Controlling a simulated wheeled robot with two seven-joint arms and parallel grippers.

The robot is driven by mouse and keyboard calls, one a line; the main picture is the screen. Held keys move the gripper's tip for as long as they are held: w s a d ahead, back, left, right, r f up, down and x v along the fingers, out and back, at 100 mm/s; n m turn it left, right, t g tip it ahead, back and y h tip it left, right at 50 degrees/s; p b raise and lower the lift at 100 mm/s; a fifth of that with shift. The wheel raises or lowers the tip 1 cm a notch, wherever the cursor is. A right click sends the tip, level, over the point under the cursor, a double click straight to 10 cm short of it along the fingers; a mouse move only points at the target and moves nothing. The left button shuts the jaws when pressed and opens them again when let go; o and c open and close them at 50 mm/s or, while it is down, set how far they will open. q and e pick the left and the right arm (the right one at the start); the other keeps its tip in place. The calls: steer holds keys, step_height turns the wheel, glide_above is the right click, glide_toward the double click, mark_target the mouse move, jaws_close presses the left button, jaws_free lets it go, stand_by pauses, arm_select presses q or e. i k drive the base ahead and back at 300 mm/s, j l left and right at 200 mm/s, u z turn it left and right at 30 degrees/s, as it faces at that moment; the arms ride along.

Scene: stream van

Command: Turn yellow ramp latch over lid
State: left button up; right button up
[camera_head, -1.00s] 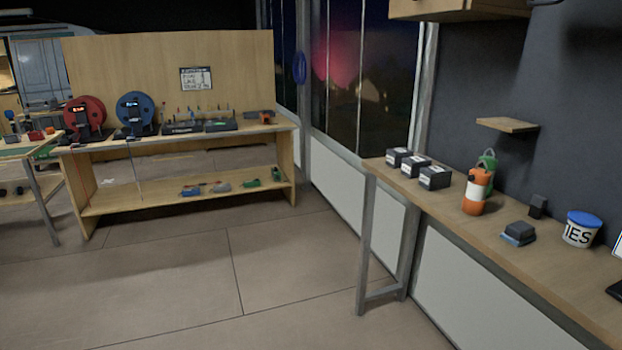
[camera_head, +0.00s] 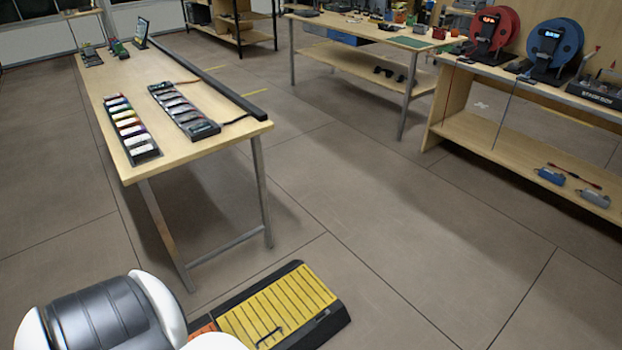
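A yellow ribbed ramp (camera_head: 283,311) with a black frame lies on the floor at the bottom middle. A small dark wire-like handle or latch (camera_head: 269,337) shows on its near part. An orange patch (camera_head: 203,330) is at its left end, partly hidden by my white and grey arm link, which comes in from the bottom left. I cannot make out a lid clearly. Neither of my grippers is in the picture.
A shelf bench (camera_head: 535,127) with red and blue reels is at right. Floor between is clear.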

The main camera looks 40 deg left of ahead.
mark_target(317, 317)
steer(key=i+j+u, duration=0.1)
steer(key=u, duration=0.35)
steer(key=i+u, duration=0.3)
steer(key=u, duration=0.15)
steer(key=i+l+u, duration=0.1)
steer(key=u, duration=0.3)
steer(key=i+l+u, duration=0.15)
steer(key=i+u, duration=0.15)
steer(key=u, duration=0.15)
steer(key=i+u, duration=0.3)
steer(key=k, duration=0.05)
